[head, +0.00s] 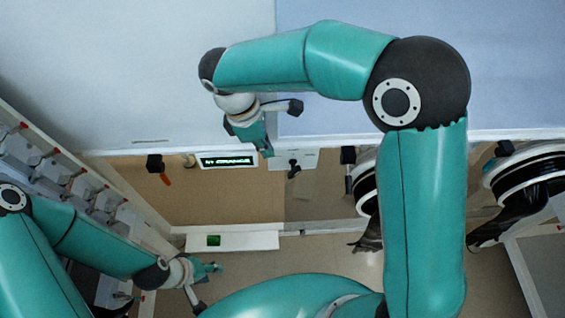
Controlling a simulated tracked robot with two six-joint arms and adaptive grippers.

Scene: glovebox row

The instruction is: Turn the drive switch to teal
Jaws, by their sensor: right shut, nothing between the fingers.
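A small black knob (293,168) sits on a white plate (308,157) at the middle of the wall; it looks like the drive switch, but its marks are too small to read. A dark display (228,161) left of it shows green letters that seem to read "ORANGE". My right gripper (266,152) points down just left of the knob, shut and empty, and appears apart from it. My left gripper (217,268) is low at the left, away from the knob; its fingers are too small to tell open from shut.
A black fitting with an orange handle (165,179) is left of the display. A white ledge with a green screen (213,240) lies below. Black gloves (368,235) hang from ports at the right. A rack of grey bins (62,170) stands at the left.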

